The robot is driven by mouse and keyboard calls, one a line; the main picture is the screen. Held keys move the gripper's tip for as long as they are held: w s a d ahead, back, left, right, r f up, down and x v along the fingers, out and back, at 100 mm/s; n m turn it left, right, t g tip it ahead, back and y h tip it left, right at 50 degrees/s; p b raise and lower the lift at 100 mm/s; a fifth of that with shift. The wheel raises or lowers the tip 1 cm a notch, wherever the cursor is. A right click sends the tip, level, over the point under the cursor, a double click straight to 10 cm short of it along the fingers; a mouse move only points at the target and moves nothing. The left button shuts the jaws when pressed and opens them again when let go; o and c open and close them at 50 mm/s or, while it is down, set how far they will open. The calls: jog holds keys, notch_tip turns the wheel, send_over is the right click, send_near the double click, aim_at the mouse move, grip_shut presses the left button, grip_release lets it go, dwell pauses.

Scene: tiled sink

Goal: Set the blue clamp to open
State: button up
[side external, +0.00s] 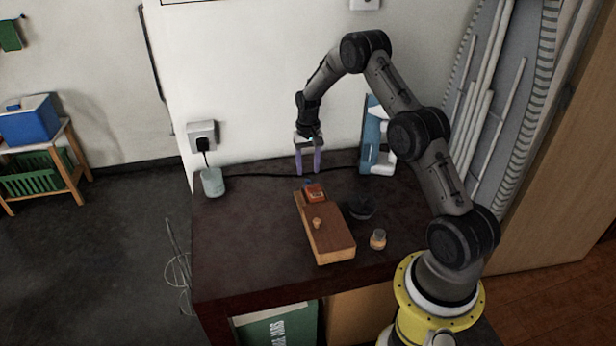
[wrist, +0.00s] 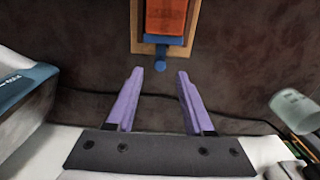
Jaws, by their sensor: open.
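The blue clamp (wrist: 161,54) shows in the wrist view as a short blue bar and rounded stub at the near end of a wooden board (wrist: 194,18), against an orange block (wrist: 166,16). Only its end is in that view, and I cannot tell its setting. In the side view the clamp (side external: 307,181) is a tiny blue spot at the far end of the board (side external: 330,238), by the orange block (side external: 315,194). My gripper (side external: 308,172) points down above the table, just beyond that end. Its purple fingers (wrist: 159,73) are apart and empty, with the clamp ahead between their tips.
A dark round object (side external: 360,207) and a small jar (side external: 378,239) stand right of the board. A blue-and-white box (side external: 376,140) stands at the back right. A grey cup (side external: 213,181) is at the left, and a black cable (side external: 250,175) runs along the back.

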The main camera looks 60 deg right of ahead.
aim_at(308, 180)
jog(key=shift+f, duration=2)
grip_shut()
